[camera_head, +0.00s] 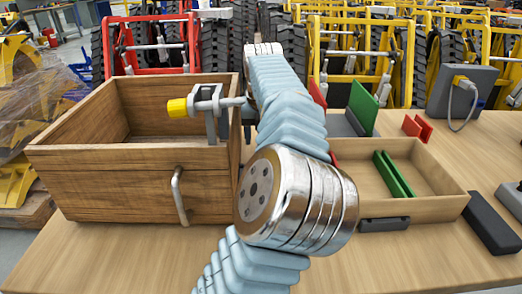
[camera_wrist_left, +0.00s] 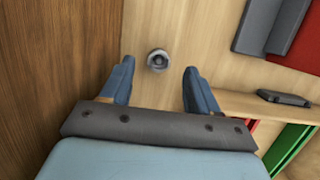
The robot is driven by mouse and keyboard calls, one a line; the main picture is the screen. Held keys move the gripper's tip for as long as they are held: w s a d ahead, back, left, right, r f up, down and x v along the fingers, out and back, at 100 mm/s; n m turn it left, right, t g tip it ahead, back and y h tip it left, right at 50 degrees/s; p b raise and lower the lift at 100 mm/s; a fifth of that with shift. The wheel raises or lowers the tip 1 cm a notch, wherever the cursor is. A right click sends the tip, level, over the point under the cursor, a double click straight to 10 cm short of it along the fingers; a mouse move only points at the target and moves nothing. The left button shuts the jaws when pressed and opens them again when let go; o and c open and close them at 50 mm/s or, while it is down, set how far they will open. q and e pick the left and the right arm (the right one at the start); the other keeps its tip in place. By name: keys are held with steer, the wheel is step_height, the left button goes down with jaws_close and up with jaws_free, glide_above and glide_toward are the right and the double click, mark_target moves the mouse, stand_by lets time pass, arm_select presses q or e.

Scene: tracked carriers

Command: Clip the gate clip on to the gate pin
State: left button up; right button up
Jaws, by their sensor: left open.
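My left gripper (camera_wrist_left: 160,78) is open in the left wrist view, its two blue-grey fingers apart and nothing between them. A small round metal piece (camera_wrist_left: 157,61) with a dark centre shows just beyond the fingertips, against the light wood. I cannot tell whether it is the gate clip or the gate pin. My left arm hides the gripper in the head view. My right gripper is not in view.
A deep wooden box (camera_head: 105,190) with a metal handle (camera_head: 180,196) stands left of my arm. A shallow wooden tray (camera_head: 440,200) holding green plates (camera_head: 393,175) lies right. A grey device (camera_head: 462,88) with a cable stands at the back right. The table front (camera_head: 400,255) is clear.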

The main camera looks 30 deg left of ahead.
arm_select(q)
steer(key=shift+x, duration=1.5)
steer(key=c, duration=1.1)
